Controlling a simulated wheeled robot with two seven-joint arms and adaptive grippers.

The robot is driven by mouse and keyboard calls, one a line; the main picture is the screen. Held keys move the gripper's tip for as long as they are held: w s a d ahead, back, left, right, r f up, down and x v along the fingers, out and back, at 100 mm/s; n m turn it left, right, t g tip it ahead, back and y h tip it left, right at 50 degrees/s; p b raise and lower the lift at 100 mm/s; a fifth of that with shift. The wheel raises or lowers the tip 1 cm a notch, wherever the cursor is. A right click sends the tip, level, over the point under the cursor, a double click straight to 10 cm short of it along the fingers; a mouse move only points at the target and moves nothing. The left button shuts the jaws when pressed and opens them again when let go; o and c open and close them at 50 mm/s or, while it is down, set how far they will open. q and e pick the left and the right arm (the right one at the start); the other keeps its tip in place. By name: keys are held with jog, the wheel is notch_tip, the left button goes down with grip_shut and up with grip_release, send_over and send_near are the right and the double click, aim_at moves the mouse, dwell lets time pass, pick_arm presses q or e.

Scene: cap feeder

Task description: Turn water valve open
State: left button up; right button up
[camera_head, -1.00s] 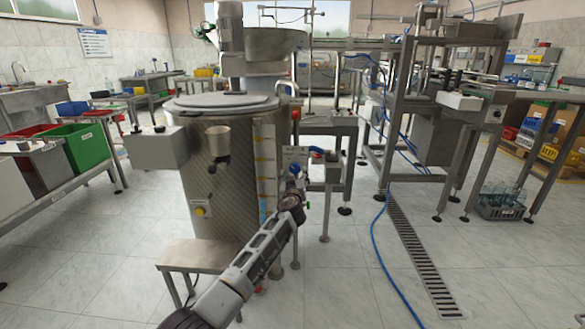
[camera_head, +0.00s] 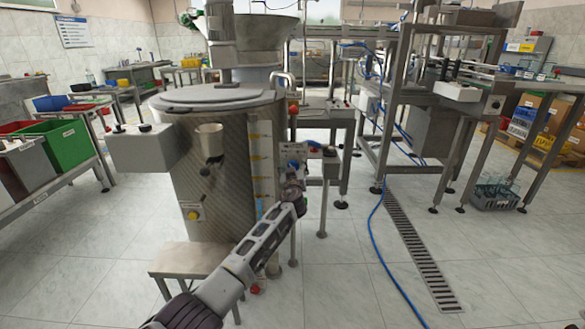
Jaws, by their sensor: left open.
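My left arm comes up from the bottom. I cannot tell whether the fingers touch the handle. My right gripper is out of view.
A steel stool (camera_head: 188,259) stands in front of the tank. A grey control box (camera_head: 140,149) sticks out at the tank's left. A blue hose (camera_head: 372,245) runs across the floor beside a drain grate (camera_head: 420,250). The tiled floor to the right is mostly clear.

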pick_arm(q)
jog(key=c, duration=1)
jog(key=shift+c, duration=0.2)
